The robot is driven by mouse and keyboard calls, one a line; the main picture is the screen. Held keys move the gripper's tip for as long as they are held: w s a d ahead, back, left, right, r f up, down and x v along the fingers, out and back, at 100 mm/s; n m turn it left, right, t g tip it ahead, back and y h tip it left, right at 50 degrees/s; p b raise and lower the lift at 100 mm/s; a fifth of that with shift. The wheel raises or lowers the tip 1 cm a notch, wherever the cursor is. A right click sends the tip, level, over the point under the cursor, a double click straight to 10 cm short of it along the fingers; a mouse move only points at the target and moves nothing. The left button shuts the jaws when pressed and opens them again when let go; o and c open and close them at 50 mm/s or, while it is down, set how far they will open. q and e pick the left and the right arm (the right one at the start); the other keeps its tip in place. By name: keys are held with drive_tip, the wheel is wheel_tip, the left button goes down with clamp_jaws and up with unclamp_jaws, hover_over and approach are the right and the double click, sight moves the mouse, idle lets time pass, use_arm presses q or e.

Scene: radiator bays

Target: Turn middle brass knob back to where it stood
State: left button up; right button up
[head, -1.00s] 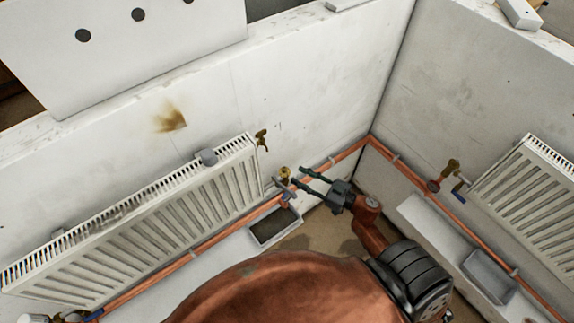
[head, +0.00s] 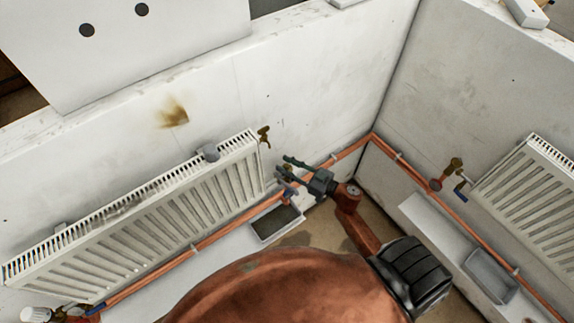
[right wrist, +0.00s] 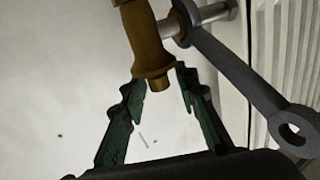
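The middle brass knob (head: 287,169) sits at the right end of the left radiator, low on the white wall, mostly hidden by my right gripper (head: 284,167). In the right wrist view, a brass body (right wrist: 148,42) comes down from the top, and its narrow end lies between the tips of the open right gripper (right wrist: 161,80). The fingers stand apart on either side; I cannot tell whether either tip touches the brass. My left gripper is not in view.
A grey spanner (right wrist: 240,82) sits around the fitting beside the brass body, close to the right finger. The left radiator (head: 160,215), a copper pipe (head: 225,234) and a grey tray (head: 272,238) are near. Another brass valve (head: 453,168) is in the right bay.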

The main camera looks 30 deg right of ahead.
clamp_jaws()
drive_tip(key=shift+n+y, duration=0.4)
idle(0.5)
drive_tip(key=shift+n+g+y, duration=0.6)
drive_tip(key=shift+y, duration=0.1)
drive_tip(key=shift+d+f+n+g+y+b, duration=0.1)
drive_tip(key=shift+n+g+y+b, duration=0.25)
drive_tip(key=shift+n+g+y, duration=0.55)
drive_tip(key=n+g+y+b, duration=0.2)
drive_tip(key=g, duration=0.1)
drive_tip(key=shift+f+y+b, duration=0.1)
drive_tip(key=shift+y+b, duration=0.25)
drive_tip(key=shift+y, duration=0.05)
drive_tip(key=shift+n+g+y+b, duration=0.7)
drive_tip(key=shift+n+g+b, duration=0.4)
drive_tip(key=shift+g, duration=0.3)
drive_tip(key=shift+r, duration=0.2)
drive_tip(key=shift+o, duration=1.3)
unclamp_jaws()
